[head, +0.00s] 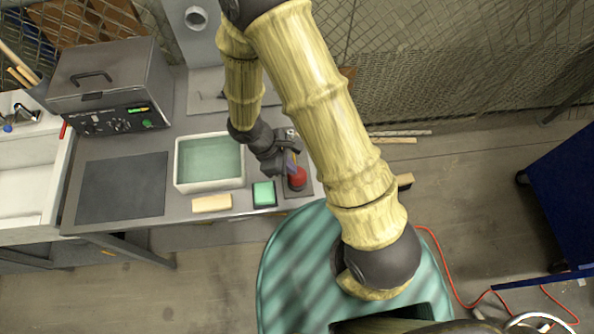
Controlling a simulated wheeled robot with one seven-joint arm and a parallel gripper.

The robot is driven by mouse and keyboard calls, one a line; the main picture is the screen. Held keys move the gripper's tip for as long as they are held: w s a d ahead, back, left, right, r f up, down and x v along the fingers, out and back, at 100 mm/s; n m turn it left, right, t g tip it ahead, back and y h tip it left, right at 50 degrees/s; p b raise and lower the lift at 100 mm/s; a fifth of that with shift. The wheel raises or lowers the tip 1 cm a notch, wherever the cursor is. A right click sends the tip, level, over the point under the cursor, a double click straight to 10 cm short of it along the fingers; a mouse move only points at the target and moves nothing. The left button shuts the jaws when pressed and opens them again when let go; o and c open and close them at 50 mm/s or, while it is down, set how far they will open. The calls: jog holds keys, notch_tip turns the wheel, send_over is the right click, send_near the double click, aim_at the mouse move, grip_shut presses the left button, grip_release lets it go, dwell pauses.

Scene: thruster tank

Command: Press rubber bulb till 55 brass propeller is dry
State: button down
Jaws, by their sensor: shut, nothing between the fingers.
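A red rounded thing (298,178), which looks like the rubber bulb, sits on a small dark base at the right end of the grey bench. My gripper (291,168) is shut and empty, pointing down at the bulb's upper left side. I cannot tell whether the fingertips touch it. My gripper hides part of the bulb and its base. I cannot make out a brass propeller or the number 55. A white-rimmed tank (178,176) of greenish liquid stands to the left of my gripper.
A green-topped block (264,193) and a tan block (211,203) lie along the bench's front edge. A grey box machine with a lit display (112,85), a dark mat (122,188) and a white sink (25,170) are to the left. A grey upright with a round opening (196,18) stands behind.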

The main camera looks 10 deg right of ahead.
notch_tip(320, 180, down, 2)
jog(key=shift+d+f+b, duration=0.1)
jog(key=shift+f+b, duration=0.05)
jog(key=shift+b, duration=0.9)
jog(key=shift+r, duration=0.2)
jog(key=a, duration=0.1)
jog(key=a+p, duration=0.1)
jog(key=a+r+p, duration=0.1)
jog(key=shift+w, duration=0.4)
jog(key=b+v, duration=0.2)
jog(key=v, duration=1.5)
jog(key=shift+r, duration=0.2)
